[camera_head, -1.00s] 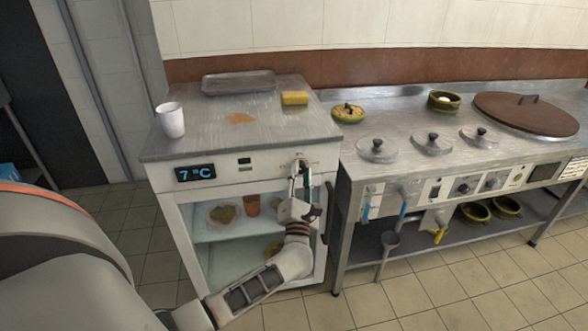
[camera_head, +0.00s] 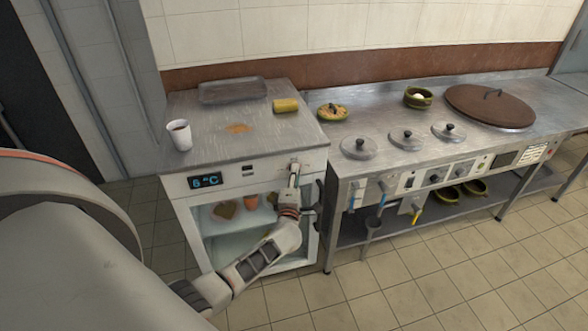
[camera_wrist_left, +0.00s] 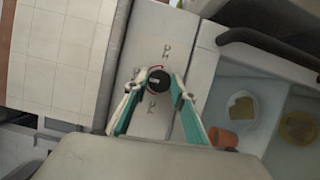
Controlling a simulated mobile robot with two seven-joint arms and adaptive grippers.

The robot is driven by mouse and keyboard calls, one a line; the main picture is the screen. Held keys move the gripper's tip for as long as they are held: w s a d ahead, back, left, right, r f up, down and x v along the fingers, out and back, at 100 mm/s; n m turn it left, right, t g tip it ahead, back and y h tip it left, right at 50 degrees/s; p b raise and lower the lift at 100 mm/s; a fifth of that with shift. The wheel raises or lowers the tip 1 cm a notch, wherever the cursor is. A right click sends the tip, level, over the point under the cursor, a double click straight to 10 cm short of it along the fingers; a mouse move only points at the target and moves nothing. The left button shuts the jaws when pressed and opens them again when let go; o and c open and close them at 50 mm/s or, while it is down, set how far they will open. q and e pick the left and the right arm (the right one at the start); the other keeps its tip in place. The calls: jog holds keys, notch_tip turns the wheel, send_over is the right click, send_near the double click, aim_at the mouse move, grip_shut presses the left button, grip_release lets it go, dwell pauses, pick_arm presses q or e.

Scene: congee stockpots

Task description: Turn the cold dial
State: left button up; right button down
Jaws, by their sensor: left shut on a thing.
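The cold dial (camera_wrist_left: 158,82) is a round black knob on the white front panel of the fridge cabinet (camera_head: 178,189), with small markings around it. My left gripper (camera_wrist_left: 160,77) is shut on it, one teal-sided finger on each side. In the head view my left gripper (camera_head: 294,172) reaches the panel's right end and mostly hides the dial. The display (camera_head: 205,180) at the panel's left reads 6 °C in blue. My right gripper is not in view.
A cup (camera_head: 179,135), a dark tray (camera_head: 232,90) and a yellow sponge (camera_head: 286,105) are on the cabinet top. Food sits inside the cabinet, including a reddish container (camera_head: 251,202). A steel stove counter with lids (camera_head: 358,147) and knobs stands close on the right.

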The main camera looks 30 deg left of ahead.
pick_arm(q)
jog(key=shift+m+p, duration=0.3)
jog(key=shift+p, duration=0.05)
dwell(0.3)
jog(key=o, duration=1.1)
jog(key=v, duration=1.2)
jog(key=shift+r, duration=0.1)
